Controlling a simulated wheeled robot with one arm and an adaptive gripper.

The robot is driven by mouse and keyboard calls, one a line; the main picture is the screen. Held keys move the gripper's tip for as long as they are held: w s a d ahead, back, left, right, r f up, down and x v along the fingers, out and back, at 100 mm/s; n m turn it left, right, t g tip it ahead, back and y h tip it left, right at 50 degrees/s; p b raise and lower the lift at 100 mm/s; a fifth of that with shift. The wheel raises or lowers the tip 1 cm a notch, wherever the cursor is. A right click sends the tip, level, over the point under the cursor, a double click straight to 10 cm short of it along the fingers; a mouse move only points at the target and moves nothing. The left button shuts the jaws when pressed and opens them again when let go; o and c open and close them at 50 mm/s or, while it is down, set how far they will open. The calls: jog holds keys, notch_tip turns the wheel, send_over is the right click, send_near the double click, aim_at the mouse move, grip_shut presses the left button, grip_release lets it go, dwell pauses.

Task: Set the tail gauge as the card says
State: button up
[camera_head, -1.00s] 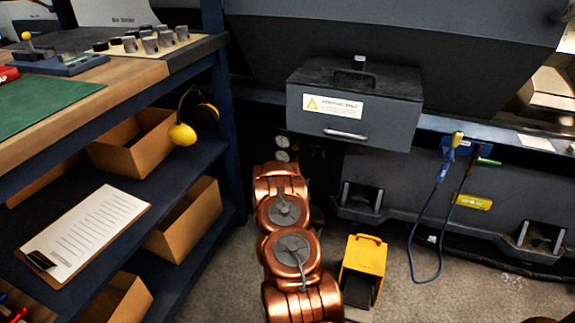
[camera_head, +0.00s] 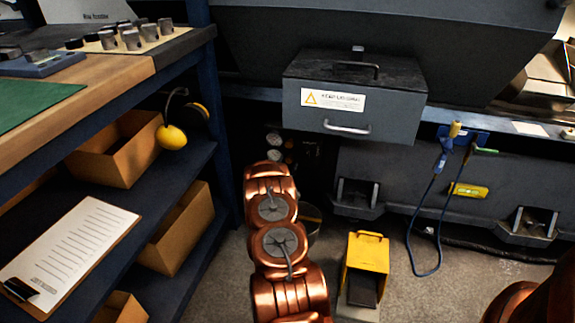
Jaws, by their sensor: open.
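A clipboard with a printed sheet (camera_head: 75,245) lies on the shelf at the left, also unreadable. My copper arm rises from the bottom middle to just below the dials.
A yellow foot pedal (camera_head: 367,265) stands on the floor. A blue cable (camera_head: 413,225) hangs at the right. The blue shelf rack (camera_head: 228,130) bounds the left.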

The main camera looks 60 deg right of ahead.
jog(key=shift+x, duration=0.8)
jog(key=shift+w, duration=0.1)
grip_shut()
